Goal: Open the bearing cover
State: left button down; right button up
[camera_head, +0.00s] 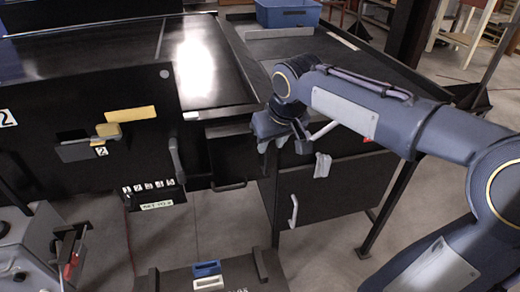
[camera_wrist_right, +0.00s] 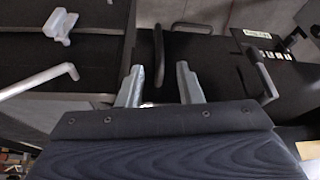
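My right gripper (camera_head: 273,146) reaches in from the right above the front of a black machine. A black panel with a white bar handle (camera_head: 293,210) and a white latch (camera_head: 322,165) is below and right of the gripper. The white handle (camera_wrist_right: 40,80) and latch (camera_wrist_right: 60,25) also show left of the fingers in the wrist view. A dark bar handle (camera_head: 230,186) is left of the gripper. I cannot tell which panel is the bearing cover. My left gripper is not seen.
A black housing with a yellow block (camera_head: 108,130) and a dark lever (camera_head: 177,160) stands at left. Flat dark decks spread behind, with a blue bin (camera_head: 288,14) at the back. A low black box with blue and white parts (camera_head: 207,270) is at the bottom.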

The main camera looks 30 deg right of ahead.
aim_at(268, 154)
jog(key=x, duration=0.7)
jog(key=shift+f, duration=0.2)
jog(key=shift+c, duration=0.2)
grip_shut()
